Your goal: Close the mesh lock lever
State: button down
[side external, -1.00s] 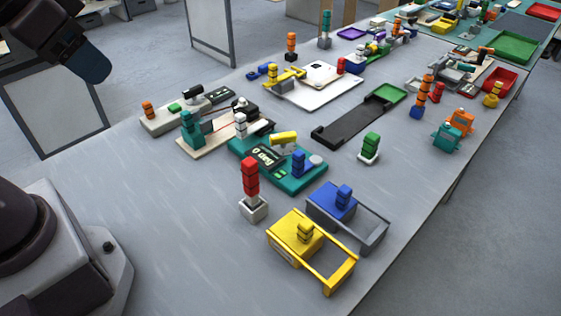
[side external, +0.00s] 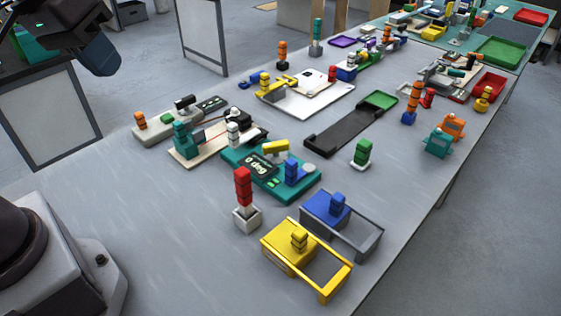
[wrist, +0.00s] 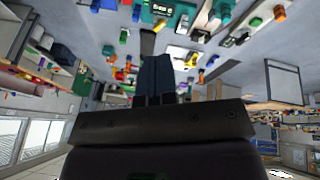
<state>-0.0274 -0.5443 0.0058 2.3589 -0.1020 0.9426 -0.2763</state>
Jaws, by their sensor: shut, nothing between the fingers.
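My gripper (side external: 101,53) is at the upper left of the side view, high above the floor and away from the table's things. Its blue-grey fingers (wrist: 155,75) are together and empty in the wrist view. I cannot tell for certain which part is the mesh lock lever. A teal panel (side external: 232,157) with a "0 deg" display carries a yellow lever (side external: 276,146) and a blue knob (side external: 291,170). My gripper touches none of these.
Yellow (side external: 285,253) and blue (side external: 322,206) framed boxes and a red knob stack (side external: 242,187) stand at the front. A black channel (side external: 345,131) and a white plate (side external: 304,108) lie behind. Several other small fixtures crowd the back. The table's left front is bare.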

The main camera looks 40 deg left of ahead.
jog(key=w+f+n+g+h, duration=0.25)
jog(key=w+f+n, duration=0.55)
jog(key=w+n, duration=0.45)
jog(key=w+f+n+g+h, duration=0.2)
jog(key=w+f+n+h, duration=0.2)
jog(key=w+f+n, duration=0.55)
jog(key=n+h, duration=0.2)
jog(key=n, duration=0.8)
send_near(286, 171)
jog(key=x, duration=0.6)
jog(key=shift+w+a+f, duration=0.1)
jog(key=shift+w+f, duration=0.1)
jog(key=shift+f, duration=0.35)
